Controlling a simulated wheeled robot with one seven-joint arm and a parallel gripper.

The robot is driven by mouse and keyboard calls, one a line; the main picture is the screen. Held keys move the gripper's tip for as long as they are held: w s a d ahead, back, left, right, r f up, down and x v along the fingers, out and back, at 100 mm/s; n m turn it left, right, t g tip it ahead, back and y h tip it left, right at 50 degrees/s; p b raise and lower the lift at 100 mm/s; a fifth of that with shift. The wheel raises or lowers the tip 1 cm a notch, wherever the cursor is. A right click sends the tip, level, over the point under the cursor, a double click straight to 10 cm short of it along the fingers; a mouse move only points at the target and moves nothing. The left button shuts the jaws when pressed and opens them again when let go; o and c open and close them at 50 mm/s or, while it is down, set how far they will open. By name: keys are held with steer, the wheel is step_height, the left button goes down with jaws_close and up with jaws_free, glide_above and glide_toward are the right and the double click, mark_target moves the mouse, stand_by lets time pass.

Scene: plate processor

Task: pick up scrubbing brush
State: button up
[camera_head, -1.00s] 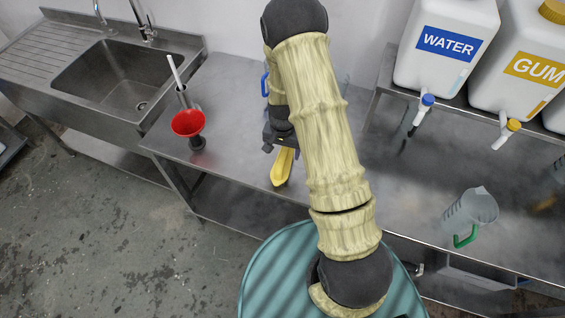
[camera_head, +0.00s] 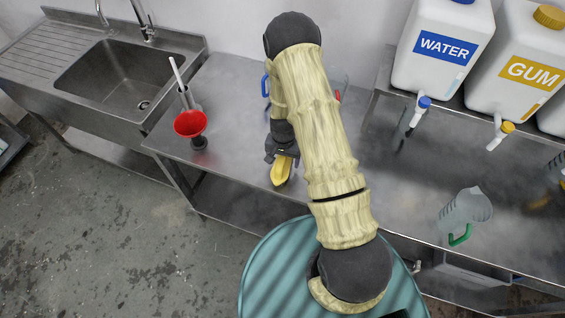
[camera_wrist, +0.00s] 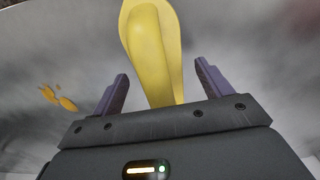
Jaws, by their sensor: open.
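A long yellow piece (camera_head: 281,170) with a rounded, scoop-like end lies at the front of the steel table, beside my gripper (camera_head: 283,153). In the wrist view the yellow piece (camera_wrist: 152,40) runs between the two purple fingers of my gripper (camera_wrist: 162,82). The fingers are open, with a gap on each side of its narrow part. I see no bristles on it, so I cannot tell if it is the scrubbing brush. A white stick (camera_head: 176,73) stands in a grey holder behind the red funnel; its lower end is hidden.
The red funnel (camera_head: 190,123) stands left of my gripper. A blue handle (camera_head: 265,86) and a clear jug (camera_head: 338,80) are partly behind my arm. A green-handled jug (camera_head: 466,212) stands at right. WATER (camera_head: 440,45) and GUM (camera_head: 517,65) containers stand on a raised shelf. The sink (camera_head: 125,75) is at left.

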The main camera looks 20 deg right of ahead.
steer(key=c, duration=1.1)
steer(key=shift+r, duration=0.1)
steer(key=shift+c, duration=0.2)
step_height(320, 180, up, 10)
steer(key=b, duration=0.3)
steer(key=o, duration=0.5)
steer(key=c, duration=0.3)
